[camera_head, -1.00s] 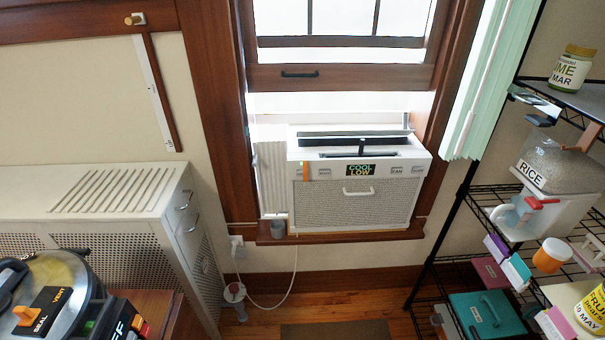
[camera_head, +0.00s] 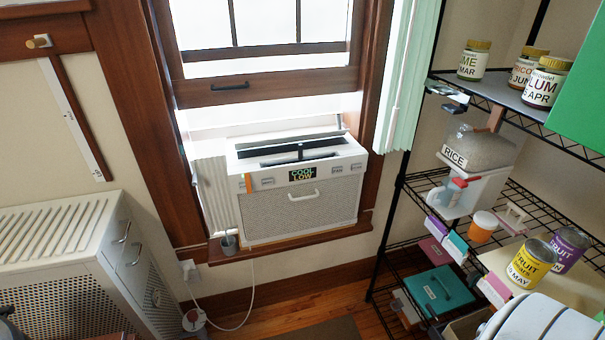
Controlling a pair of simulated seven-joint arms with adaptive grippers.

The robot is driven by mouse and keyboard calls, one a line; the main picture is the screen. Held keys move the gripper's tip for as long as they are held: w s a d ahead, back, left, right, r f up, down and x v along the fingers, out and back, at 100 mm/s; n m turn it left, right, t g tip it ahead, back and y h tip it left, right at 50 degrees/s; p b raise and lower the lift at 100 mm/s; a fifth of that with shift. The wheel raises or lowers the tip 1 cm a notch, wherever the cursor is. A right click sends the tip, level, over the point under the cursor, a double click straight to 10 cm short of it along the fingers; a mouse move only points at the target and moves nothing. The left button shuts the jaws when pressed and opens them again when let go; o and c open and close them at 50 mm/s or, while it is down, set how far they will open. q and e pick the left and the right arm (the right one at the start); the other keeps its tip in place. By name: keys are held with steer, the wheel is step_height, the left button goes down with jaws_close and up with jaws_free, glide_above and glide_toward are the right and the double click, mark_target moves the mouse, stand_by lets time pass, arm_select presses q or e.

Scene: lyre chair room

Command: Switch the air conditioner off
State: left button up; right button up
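The white air conditioner (camera_head: 297,187) sits in the window opening on the wooden sill. Small grey buttons (camera_head: 267,182) lie on both sides of the display, and an orange tag or strip (camera_head: 249,183) is at the panel's left end. A white handle (camera_head: 303,196) is on the grille below. Neither of my grippers is in view.
A white radiator cover (camera_head: 66,250) stands at left. A black wire shelf (camera_head: 415,200) at right holds jars, cans (camera_head: 532,263) and a rice container (camera_head: 475,150). A rounded white object (camera_head: 545,322) fills the bottom right. Floor (camera_head: 300,318) shows below the window.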

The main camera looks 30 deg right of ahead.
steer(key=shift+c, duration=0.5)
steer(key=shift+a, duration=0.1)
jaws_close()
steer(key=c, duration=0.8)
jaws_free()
